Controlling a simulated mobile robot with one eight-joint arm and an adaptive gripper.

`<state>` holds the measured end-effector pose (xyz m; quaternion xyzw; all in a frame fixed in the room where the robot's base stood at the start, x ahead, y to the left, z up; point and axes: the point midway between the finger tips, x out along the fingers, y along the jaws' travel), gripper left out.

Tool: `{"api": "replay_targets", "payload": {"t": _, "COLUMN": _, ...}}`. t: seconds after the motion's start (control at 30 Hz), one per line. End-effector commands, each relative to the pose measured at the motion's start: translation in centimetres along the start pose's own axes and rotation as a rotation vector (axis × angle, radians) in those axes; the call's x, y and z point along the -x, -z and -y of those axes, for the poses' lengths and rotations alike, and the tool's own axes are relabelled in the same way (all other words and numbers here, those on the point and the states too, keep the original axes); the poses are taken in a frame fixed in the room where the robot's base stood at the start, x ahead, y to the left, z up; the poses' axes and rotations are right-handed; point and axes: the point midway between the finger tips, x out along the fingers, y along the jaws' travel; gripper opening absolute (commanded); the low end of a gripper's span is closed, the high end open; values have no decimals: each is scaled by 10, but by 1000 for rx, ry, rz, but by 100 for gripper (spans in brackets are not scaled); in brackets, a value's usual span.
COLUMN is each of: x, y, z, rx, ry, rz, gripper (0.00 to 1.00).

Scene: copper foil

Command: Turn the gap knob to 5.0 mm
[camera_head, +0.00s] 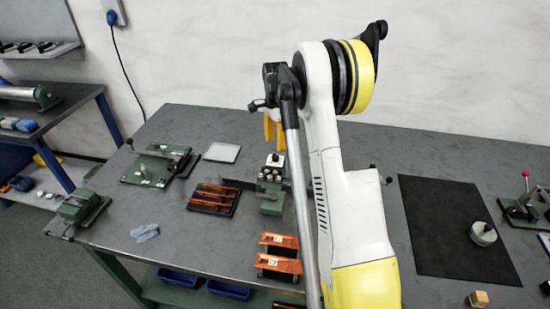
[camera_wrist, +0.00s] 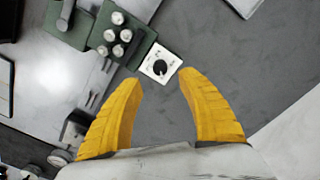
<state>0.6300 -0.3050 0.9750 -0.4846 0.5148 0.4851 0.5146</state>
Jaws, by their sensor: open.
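The gap knob (camera_wrist: 160,67) is a small black dial on a white square plate (camera_wrist: 150,55) with faint markings. The markings are too small to read. The plate sits at the edge of a green fixture (camera_wrist: 97,36) with several round silver heads. In the head view the fixture (camera_head: 270,198) stands mid-table, with the white plate (camera_head: 276,158) at its back. My gripper (camera_wrist: 159,76) is open and empty, its yellow fingers pointing toward the knob, which appears between and just beyond the tips. In the head view my gripper (camera_head: 273,128) is near the plate, partly hidden by my arm.
A tray with orange-handled tools (camera_head: 214,198) lies left of the fixture, and orange blocks (camera_head: 279,254) stand in front. A green clamp fixture (camera_head: 158,167) and a light tray (camera_head: 222,152) are farther left. A black mat (camera_head: 455,240) lies right.

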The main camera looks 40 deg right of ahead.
Motion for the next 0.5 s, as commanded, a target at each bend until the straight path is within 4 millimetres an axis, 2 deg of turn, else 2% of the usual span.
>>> {"api": "replay_targets", "payload": {"t": 0.03, "x": -14, "y": 0, "z": 0, "rx": 1, "ry": 0, "rz": 0, "gripper": 46}}
{"api": "replay_targets", "payload": {"t": 0.2, "x": -46, "y": 0, "z": 0, "rx": 2, "ry": 1, "rz": 0, "gripper": 46}}
{"api": "replay_targets", "payload": {"t": 0.33, "x": -62, "y": 0, "z": 0, "rx": 2, "ry": 1, "rz": 0, "gripper": 46}}
{"api": "replay_targets", "payload": {"t": 0.5, "x": -70, "y": 0, "z": 0, "rx": 2, "ry": 1, "rz": 0, "gripper": 46}}
